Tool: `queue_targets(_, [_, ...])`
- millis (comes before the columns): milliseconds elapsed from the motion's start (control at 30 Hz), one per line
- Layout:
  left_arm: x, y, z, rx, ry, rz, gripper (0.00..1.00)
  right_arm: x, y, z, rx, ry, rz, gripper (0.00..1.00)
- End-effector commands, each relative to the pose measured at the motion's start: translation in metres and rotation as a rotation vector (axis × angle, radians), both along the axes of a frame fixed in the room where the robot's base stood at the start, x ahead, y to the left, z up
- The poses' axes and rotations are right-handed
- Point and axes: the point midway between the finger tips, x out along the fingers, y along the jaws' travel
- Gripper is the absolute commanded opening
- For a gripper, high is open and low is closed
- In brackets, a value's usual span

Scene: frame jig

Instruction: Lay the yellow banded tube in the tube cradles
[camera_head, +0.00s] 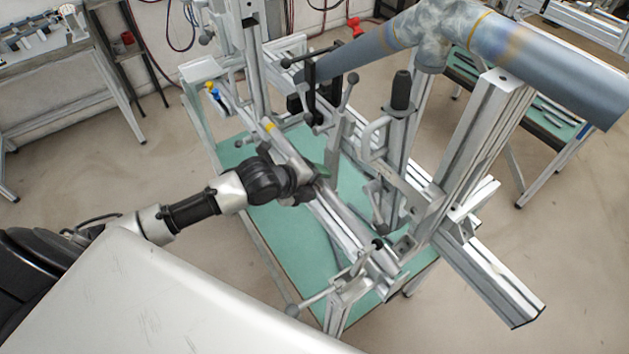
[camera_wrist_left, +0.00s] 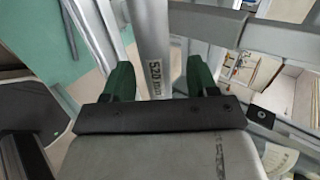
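A grey metal tube with a yellow band (camera_head: 270,127) near its far end lies slantwise along the frame jig (camera_head: 345,232). My left gripper (camera_head: 318,176) is at the tube, beyond the band toward the near end. In the left wrist view the tube (camera_wrist_left: 150,40), printed "520 mm", runs between the green fingers of my left gripper (camera_wrist_left: 160,78). A gap shows between the tube and the right-hand finger, so the gripper looks open around it. The arm hides part of the tube, and I cannot clearly make out the cradles. My right gripper is not in view.
Toggle clamps with dark knobs (camera_head: 401,90) and upright aluminium posts stand close to the right of my gripper. A large blue-grey pipe (camera_head: 550,70) crosses above at the upper right. The green tabletop (camera_head: 285,235) is bare left of the frame rails.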

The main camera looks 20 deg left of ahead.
Motion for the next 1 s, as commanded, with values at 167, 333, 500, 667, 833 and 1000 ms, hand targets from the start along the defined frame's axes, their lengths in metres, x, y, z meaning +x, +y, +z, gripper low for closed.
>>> queue_targets(167, [0.000,0.000,0.000,0.000,0.000,0.000,0.59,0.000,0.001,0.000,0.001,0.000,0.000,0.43])
queue_targets(333, [-0.003,0.002,0.001,0.003,0.002,0.000,0.59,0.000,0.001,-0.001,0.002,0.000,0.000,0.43])
queue_targets(500, [-0.020,0.012,0.015,0.006,0.000,-0.003,0.59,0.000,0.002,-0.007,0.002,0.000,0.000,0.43])
queue_targets(667, [-0.043,0.026,0.036,0.008,0.000,-0.003,0.59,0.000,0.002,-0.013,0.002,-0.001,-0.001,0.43])
queue_targets(833, [-0.061,0.037,0.053,0.006,0.001,-0.001,0.59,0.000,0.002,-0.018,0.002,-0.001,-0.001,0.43])
queue_targets(1000, [-0.071,0.042,0.064,0.002,0.001,0.000,0.59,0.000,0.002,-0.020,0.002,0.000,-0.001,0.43])
